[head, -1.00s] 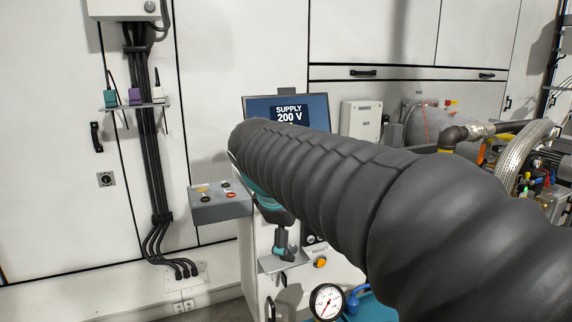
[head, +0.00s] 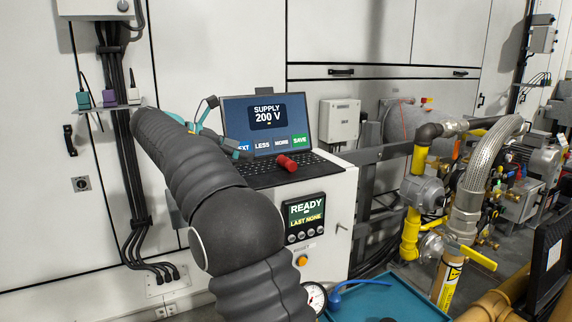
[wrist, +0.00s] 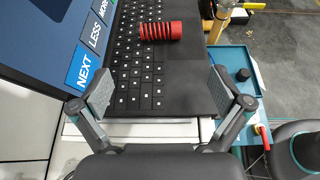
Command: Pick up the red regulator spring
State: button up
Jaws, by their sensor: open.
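The red regulator spring (head: 287,162) lies on its side on the black keyboard of the laptop-like console (head: 262,174), near the keyboard's right part in the head view. In the wrist view the red spring (wrist: 160,30) lies ahead of the fingertips, over the upper keys, and nothing touches it. My gripper (wrist: 162,97) is open and empty above the keyboard's near edge, with its two grey pads wide apart. In the head view my gripper (head: 226,130) is small, left of the spring in front of the screen, partly hidden by my arm.
The raised screen (head: 267,115) stands close beside the keyboard, a possible obstacle. A READY display (head: 306,217) is on the cabinet front below. A teal tray (head: 385,300) sits lower right, with a gauge (head: 314,297) beside it. Yellow pipework (head: 411,235) stands to the right.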

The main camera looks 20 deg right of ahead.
jog(key=shift+w+f, duration=0.1)
jog(key=shift+w, duration=0.1)
jog(key=b, duration=0.2)
send_near(286, 158)
jog(key=x, duration=0.2)
jog(key=f+x, duration=0.1)
jog(key=x, duration=0.1)
jog(key=shift+w, duration=0.15)
jog(key=shift+s+b+x, duration=0.2)
jog(key=shift+b+x, duration=0.3)
jog(key=shift+x, duration=2.5)
jog(key=shift+r, duration=0.15)
jog(key=c, duration=1.2)
jog(key=shift+r, duration=0.1)
jog(key=shift+r+p, duration=0.3)
jog(key=shift+r, duration=0.3)
notch_tip(286, 158, up, 3)
jog(key=shift+r+p, duration=0.1)
jog(key=shift+p, duration=0.45)
jog(key=s+d+r, duration=0.2)
jog(key=s, duration=0.1)
jog(key=s+d+r, duration=0.2)
jog(key=s, duration=0.1)
jog(key=s+d+r, duration=0.2)
jog(key=s, duration=0.2)
jog(key=shift+s+r, duration=0.1)
jog(key=shift+r, duration=0.1)
